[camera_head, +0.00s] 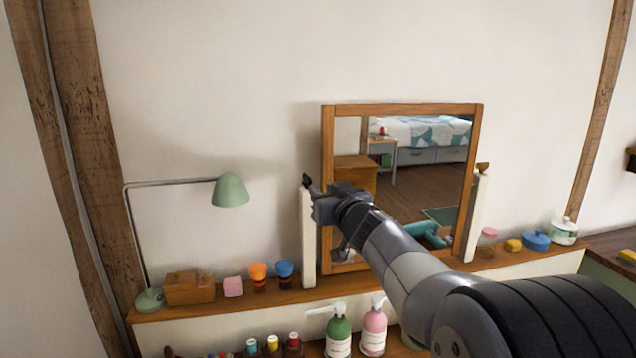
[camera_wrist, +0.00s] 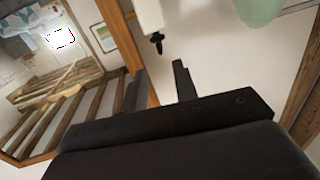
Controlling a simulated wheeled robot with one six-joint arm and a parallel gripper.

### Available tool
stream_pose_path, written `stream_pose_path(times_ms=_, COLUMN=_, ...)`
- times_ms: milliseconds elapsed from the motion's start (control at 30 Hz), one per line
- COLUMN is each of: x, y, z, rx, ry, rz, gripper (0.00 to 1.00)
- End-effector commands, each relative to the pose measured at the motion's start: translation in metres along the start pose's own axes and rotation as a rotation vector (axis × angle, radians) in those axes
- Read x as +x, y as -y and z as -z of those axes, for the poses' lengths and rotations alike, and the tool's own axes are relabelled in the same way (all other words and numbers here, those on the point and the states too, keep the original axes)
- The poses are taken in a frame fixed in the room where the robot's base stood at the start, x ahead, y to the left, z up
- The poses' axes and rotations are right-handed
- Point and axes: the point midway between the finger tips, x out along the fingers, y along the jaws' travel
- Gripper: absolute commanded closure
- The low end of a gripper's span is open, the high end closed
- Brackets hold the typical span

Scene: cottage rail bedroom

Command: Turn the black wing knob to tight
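The black wing knob (camera_head: 307,182) is at the top of the white left post (camera_head: 308,240) of the tilting mirror (camera_head: 402,109). In the wrist view the knob (camera_wrist: 157,43) sticks out from the end of the white post (camera_wrist: 149,14), with its wings visible. My gripper (camera_head: 318,193) is close beside the knob in the head view and hides part of the mirror's left edge. In the wrist view my gripper (camera_wrist: 159,72) is open and empty, its two fingers apart. The knob lies ahead of the gap between them, and I see no contact.
A brown knob (camera_head: 483,168) tops the right post (camera_head: 476,218). A green lamp (camera_head: 230,190) stands to the left. The shelf (camera_head: 225,305) holds a wooden box (camera_head: 190,290), orange and blue cups and lidded pots. Green (camera_head: 338,333) and pink (camera_head: 373,330) pump bottles stand below.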

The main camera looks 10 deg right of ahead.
Motion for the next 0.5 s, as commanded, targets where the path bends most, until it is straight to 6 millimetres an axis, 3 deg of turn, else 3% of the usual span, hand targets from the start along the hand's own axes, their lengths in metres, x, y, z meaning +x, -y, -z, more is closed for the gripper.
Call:
stream_pose_path(times_ms=200, x=0.041, y=0.000, z=0.000, rx=0.001, ry=0.001, rz=0.001, gripper=0.72)
stream_pose_path(times_ms=500, x=0.076, y=0.000, z=0.000, rx=0.001, ry=0.000, rz=0.000, gripper=0.72)
